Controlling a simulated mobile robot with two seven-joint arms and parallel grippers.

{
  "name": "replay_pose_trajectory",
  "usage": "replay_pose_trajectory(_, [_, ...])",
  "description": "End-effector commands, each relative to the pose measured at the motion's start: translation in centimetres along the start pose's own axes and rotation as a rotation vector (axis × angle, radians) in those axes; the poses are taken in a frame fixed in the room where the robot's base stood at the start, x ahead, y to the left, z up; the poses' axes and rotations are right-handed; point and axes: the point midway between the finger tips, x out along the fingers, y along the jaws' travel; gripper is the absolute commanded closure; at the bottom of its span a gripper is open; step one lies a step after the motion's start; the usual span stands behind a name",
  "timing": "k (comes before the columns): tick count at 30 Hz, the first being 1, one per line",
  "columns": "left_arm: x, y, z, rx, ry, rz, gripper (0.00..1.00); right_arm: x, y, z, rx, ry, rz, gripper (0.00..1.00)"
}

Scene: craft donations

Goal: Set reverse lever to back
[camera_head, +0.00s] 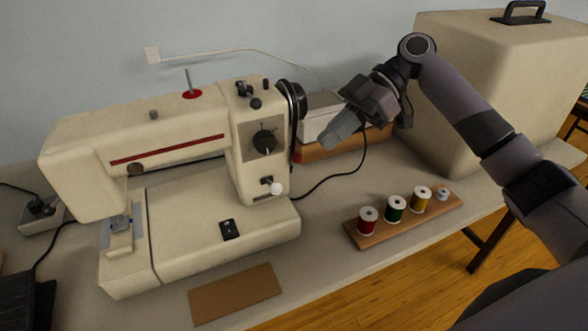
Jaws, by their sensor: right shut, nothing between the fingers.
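The cream sewing machine (160,165) stands on the table at the left and middle. A small lever with a white knob (276,188) sticks out low on the front of its pillar, below a dark round dial (265,141). I take this to be the reverse lever; whether it sits forward or back I cannot tell. My right gripper (331,141) is shut and empty. It hovers to the right of the pillar and the black handwheel (293,103), apart from the lever. My left gripper is out of view.
A wooden rack with several thread spools (404,219) lies right of the machine. A big cream case (500,80) stands behind it. A brown mat (235,294) lies at the front edge. A white box (318,110) and a black cord (335,176) are near the gripper.

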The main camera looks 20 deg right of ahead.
Motion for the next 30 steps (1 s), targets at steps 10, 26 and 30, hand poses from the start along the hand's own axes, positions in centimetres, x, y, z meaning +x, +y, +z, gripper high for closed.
replay_pose_trajectory(10, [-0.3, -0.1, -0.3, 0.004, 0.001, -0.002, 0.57, 7.1, -0.1, -0.1, -0.001, 0.000, -0.003, 1.00])
replay_pose_trajectory(26, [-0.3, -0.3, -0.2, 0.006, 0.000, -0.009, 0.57, 9.5, 0.0, 0.0, 0.000, 0.001, 0.000, 1.00])
replay_pose_trajectory(30, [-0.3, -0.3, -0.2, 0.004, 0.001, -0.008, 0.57, 9.5, 0.0, 0.0, -0.001, 0.001, 0.001, 1.00])
